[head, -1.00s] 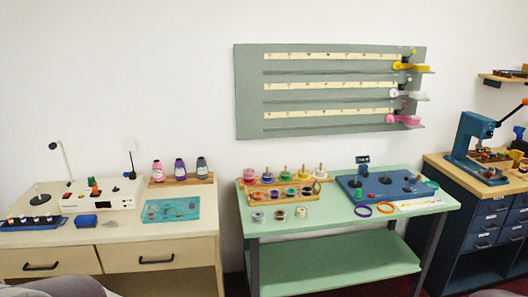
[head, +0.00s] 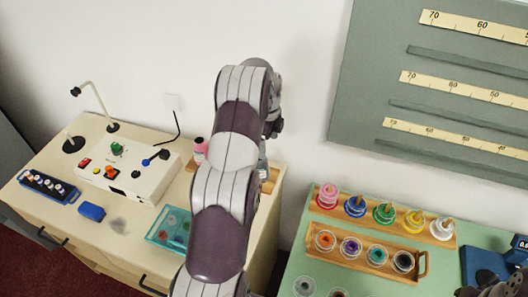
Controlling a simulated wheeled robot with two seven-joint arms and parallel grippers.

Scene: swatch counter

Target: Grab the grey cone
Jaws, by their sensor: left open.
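The grey cone (head: 262,167) stands on a wooden tray (head: 271,183) at the back right of the cream table. Only a sliver of it shows past my left arm. The pink cone (head: 200,151) shows just left of the arm, and the purple cone is hidden behind it. My left gripper (head: 274,128) is a small dark part beyond the raised arm, above the grey cone in the picture. It is open, though its fingers are mostly hidden. I cannot tell how far it is from the cone.
The cream table also holds a white control box (head: 132,170), a lamp (head: 95,98), a blue rack (head: 47,187) and a teal tray (head: 172,227). Across a gap, the green table (head: 300,262) carries spools in wooden racks (head: 365,245). A ruled wall panel (head: 385,65) hangs above.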

